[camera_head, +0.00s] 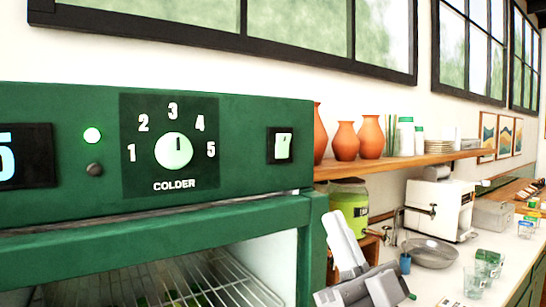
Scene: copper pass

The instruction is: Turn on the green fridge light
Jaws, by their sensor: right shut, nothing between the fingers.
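The green fridge (245,110) fills the left of the head view. A rocker switch (281,146) with a pale face in a black frame sits at the panel's right end. A glowing pale-green lamp (92,135) is left of the dial, above a small dark button (95,169). My right gripper (338,228) is shut and empty, fingers pointing up, lower and to the right of the switch. My left gripper is out of view.
Below the panel the fridge interior shows a wire rack (190,285). Right of the fridge, a wooden shelf (400,162) carries orange vases (346,141). A green-labelled jar (349,202), a pan (432,252) and a white machine (440,207) stand beyond my right gripper.

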